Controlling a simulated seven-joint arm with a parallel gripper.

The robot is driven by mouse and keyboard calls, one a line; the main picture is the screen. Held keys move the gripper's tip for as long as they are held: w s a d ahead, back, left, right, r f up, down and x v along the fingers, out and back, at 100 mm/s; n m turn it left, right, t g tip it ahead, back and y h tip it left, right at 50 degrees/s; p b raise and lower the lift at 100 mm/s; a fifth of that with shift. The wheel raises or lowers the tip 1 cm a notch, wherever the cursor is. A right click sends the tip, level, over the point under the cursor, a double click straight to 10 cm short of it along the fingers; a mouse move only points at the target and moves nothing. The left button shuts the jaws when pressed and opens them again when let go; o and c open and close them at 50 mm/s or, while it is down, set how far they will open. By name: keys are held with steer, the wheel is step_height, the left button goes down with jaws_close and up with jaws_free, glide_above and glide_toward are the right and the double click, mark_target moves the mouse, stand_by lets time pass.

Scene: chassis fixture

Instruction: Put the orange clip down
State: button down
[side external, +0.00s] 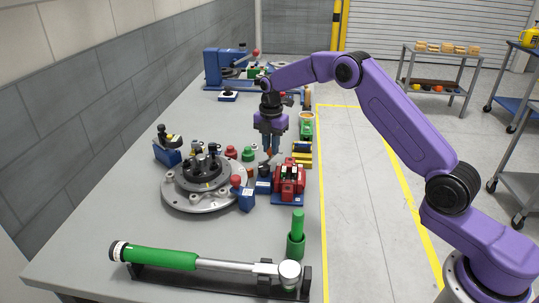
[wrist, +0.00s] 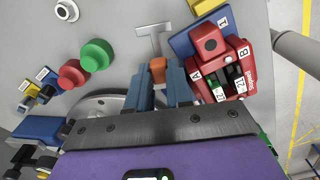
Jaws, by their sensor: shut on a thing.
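My gripper (side external: 269,154) points down over the bench, just behind the dark blue block beside the red fixture. In the wrist view its two blue fingers (wrist: 158,84) are shut on the orange clip (wrist: 158,70), which shows between the fingertips. A grey T-shaped piece (wrist: 154,40) shows just beyond the clip; I cannot tell whether they touch. In the side view the clip is a small orange patch by the fingertips, mostly hidden. I cannot tell whether it touches anything below.
The red fixture (side external: 290,179), marked A and B, stands close to the right of my fingers. The round grey chassis plate (side external: 176,198) lies to the left. Red (wrist: 72,73) and green (wrist: 96,55) knobs stand nearby. A green-handled tool (side external: 165,258) lies at the front.

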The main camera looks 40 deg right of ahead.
mark_target(269, 155)
steer(key=shift+w+f, duration=0.25)
steer(key=shift+f, duration=0.05)
steer(key=shift+w+f, duration=0.15)
steer(key=shift+f, duration=1.5)
steer(key=shift+f, duration=0.15)
steer(key=c, duration=1)
jaws_free()
step_height(269, 155, up, 12)
steer(key=shift+r, duration=0.2)
